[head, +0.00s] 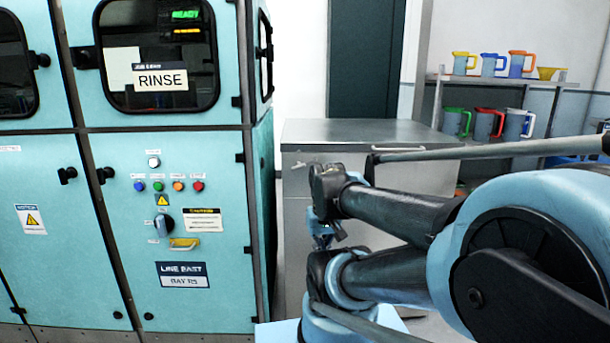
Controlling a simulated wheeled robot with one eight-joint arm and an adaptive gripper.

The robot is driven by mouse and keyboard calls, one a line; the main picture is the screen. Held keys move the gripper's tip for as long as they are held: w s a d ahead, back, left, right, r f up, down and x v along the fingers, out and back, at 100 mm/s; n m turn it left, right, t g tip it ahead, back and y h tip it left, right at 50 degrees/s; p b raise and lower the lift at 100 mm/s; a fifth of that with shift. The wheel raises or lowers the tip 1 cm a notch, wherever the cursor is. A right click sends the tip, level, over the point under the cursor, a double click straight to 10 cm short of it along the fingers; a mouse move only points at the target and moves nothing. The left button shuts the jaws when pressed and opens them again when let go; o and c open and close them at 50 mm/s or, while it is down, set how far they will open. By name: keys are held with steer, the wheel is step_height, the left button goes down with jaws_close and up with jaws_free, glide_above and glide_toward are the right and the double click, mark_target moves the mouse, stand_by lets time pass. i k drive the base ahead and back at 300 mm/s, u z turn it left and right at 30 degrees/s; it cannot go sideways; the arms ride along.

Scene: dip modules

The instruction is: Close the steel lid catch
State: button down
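A steel chest (350,133) with a flat, closed-looking lid stands in the middle. A small bright metal piece (303,165), which looks like the lid catch, sits on its front just below the lid edge, at the left. It is too small to tell whether it is fastened. My arm reaches in from the right and covers much of the chest front. The end of my arm, with what looks like my gripper (323,238), is low in front of the chest, below and right of the metal piece and apart from it in the picture. Its fingers cannot be made out.
A shelf (500,78) with several coloured jugs is at the back right. A dark door (366,60) is behind the chest.

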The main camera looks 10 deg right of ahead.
mark_target(299, 165)
steer(key=u, duration=0.25)
steer(key=k, duration=1.75)
steer(key=z, duration=1.1)
steer(key=i, duration=1)
steer(key=u, duration=0.05)
